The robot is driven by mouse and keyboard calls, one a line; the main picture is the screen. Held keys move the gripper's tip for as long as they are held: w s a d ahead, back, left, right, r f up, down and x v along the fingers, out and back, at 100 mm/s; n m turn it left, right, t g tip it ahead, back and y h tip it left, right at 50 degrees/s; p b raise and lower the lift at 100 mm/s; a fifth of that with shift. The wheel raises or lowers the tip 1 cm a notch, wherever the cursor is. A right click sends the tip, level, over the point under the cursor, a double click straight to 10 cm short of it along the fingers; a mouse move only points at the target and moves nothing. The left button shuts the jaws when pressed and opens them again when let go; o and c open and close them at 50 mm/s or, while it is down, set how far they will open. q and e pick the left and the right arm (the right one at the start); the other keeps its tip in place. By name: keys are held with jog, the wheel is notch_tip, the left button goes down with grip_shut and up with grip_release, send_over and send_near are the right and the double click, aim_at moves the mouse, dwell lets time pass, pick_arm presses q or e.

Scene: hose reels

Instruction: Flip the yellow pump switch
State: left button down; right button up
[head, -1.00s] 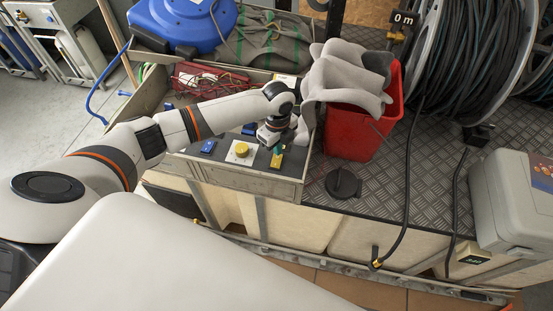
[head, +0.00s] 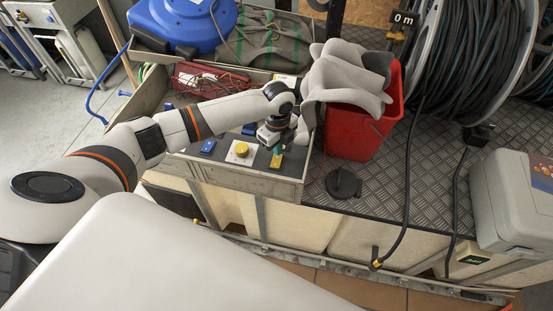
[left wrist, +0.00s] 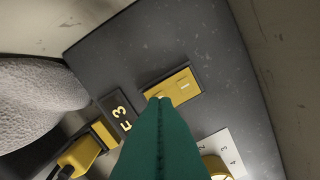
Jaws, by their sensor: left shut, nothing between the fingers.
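The yellow pump switch (head: 276,161) sits on the dark top of a control panel, to the right of a yellow round knob on a white plate (head: 241,151). It also shows in the left wrist view as a yellow rocker in a dark frame (left wrist: 183,86). My left gripper (head: 279,149) is shut and empty, pointing down at the switch. In the left wrist view its green fingertips (left wrist: 158,100) overlap the lower left end of the rocker and hide that end. I cannot tell whether they touch it. My right gripper is not in view.
Blue switches (head: 208,146) sit left of the knob. Another yellow part (left wrist: 80,155) lies near the fingers. A red bucket (head: 362,130) with grey cloth (head: 345,78) stands close right of the panel. A black round cap (head: 342,183) lies on the metal deck.

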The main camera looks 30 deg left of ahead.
pick_arm(q)
jog(key=shift+f+b, duration=0.45)
jog(key=shift+f, duration=0.5)
dwell(0.6)
jog(key=shift+r, duration=0.1)
notch_tip(320, 180, up, 7)
jog(key=p, duration=0.7)
jog(key=shift+p, duration=0.35)
